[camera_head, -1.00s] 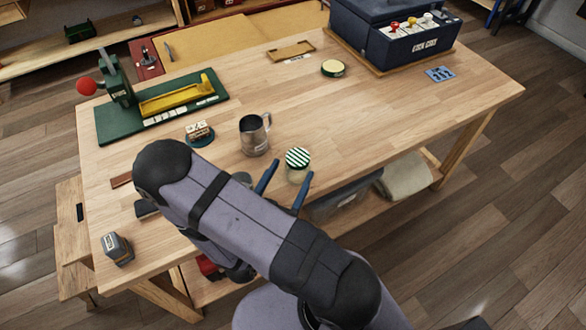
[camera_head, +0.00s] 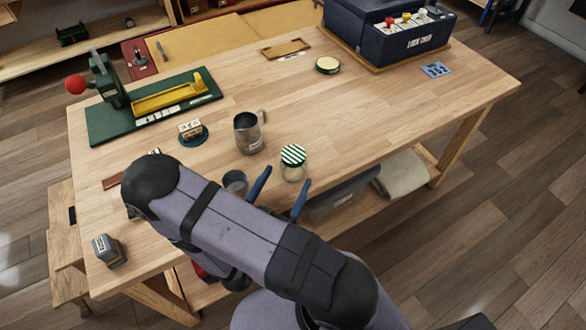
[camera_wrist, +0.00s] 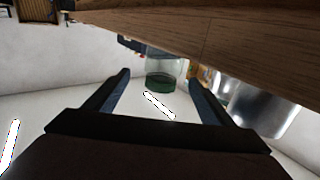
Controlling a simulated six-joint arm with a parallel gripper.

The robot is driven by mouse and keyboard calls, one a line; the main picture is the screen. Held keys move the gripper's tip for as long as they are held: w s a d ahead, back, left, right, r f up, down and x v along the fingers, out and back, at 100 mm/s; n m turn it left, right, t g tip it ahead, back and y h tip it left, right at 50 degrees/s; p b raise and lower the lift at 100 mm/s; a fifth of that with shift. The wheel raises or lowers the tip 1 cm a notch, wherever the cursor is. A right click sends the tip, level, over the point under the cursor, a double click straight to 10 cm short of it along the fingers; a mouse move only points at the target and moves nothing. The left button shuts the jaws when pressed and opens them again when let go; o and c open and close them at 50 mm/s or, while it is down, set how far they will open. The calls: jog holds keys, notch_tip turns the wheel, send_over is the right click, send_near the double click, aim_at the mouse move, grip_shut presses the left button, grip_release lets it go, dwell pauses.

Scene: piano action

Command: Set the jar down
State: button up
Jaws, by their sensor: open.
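The jar (camera_head: 293,169) is clear glass with a green-and-white striped lid (camera_head: 293,154). It stands upright on the wooden table near the front edge. My gripper (camera_head: 287,176) is open, its two blue fingers on the near side of the jar, with a small gap to it. In the wrist view the picture is upside down. There the jar (camera_wrist: 163,67) shows beyond and between the open fingertips (camera_wrist: 159,77), its dark green lid pointing down. Nothing is held between the fingers.
A round tin (camera_head: 328,65) and a dark blue box (camera_head: 390,35) are farther back. The table right of the jar is clear.

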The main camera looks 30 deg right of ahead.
aim_at(293, 161)
jog(key=shift+w+d+p, duration=0.2)
jog(key=shift+d+p, duration=0.1)
jog(key=shift+d, duration=0.05)
jog(key=shift+w+f+p+x, duration=0.1)
jog(key=shift+p+x, duration=0.5)
jog(key=shift+x, duration=1.05)
jog(key=shift+w+f+p+x, duration=0.15)
jog(key=shift+p+x, duration=0.4)
jog(key=shift+x, duration=1.1)
jog(key=shift+a, duration=0.2)
jog(key=c, duration=1.4)
jog(key=shift+o, duration=0.2)
jog(key=shift+r, duration=0.2)
jog(key=shift+r, duration=4.85)
